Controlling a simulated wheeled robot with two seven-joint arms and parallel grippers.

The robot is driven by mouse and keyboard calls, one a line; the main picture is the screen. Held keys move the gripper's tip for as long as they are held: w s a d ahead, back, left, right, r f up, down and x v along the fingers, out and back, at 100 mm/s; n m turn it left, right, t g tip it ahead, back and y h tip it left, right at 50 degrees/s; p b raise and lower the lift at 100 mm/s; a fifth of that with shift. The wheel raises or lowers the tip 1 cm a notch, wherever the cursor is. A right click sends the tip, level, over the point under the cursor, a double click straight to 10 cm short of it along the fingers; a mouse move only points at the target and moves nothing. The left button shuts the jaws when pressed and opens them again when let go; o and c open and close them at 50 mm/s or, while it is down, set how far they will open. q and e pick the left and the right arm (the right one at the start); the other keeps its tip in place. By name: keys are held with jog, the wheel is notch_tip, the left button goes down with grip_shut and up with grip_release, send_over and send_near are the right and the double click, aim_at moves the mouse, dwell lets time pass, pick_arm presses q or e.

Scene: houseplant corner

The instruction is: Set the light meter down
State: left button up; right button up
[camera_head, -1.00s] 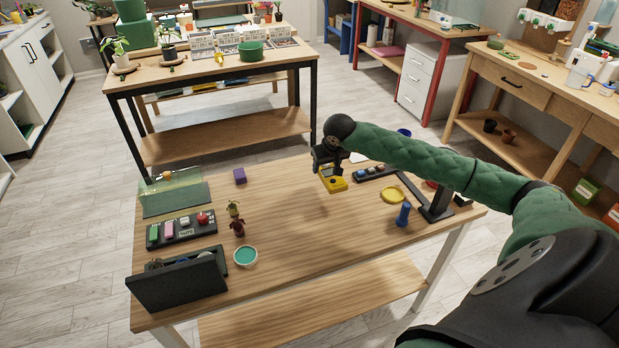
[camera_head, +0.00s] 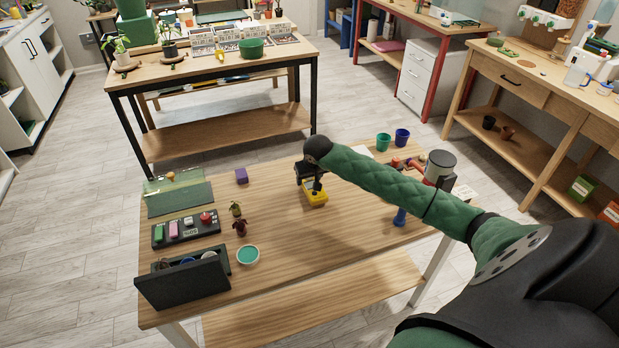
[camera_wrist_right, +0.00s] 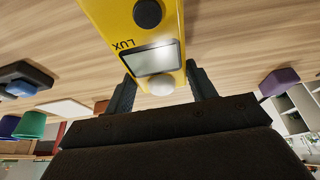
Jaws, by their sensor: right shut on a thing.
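The yellow light meter (camera_head: 316,198) is at the middle of the wooden table (camera_head: 290,235) in the head view. My right gripper (camera_head: 311,184) is shut on it from above. In the right wrist view the light meter (camera_wrist_right: 150,55) shows its grey display, "LUX" lettering, a black knob and a white dome, with a finger of my right gripper (camera_wrist_right: 160,88) on each side. Whether its underside touches the table I cannot tell. My left gripper is not in view.
A purple block (camera_head: 242,176), two small plants (camera_head: 238,217), a teal-filled bowl (camera_head: 248,254) and a black open box (camera_head: 185,279) stand on the left. Green (camera_head: 383,141) and blue (camera_head: 402,137) cups are at the back right. Bare wood surrounds the meter.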

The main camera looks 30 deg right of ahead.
jog(key=shift+f, duration=0.45)
jog(key=shift+f, duration=0.1)
jog(key=o, duration=1.1)
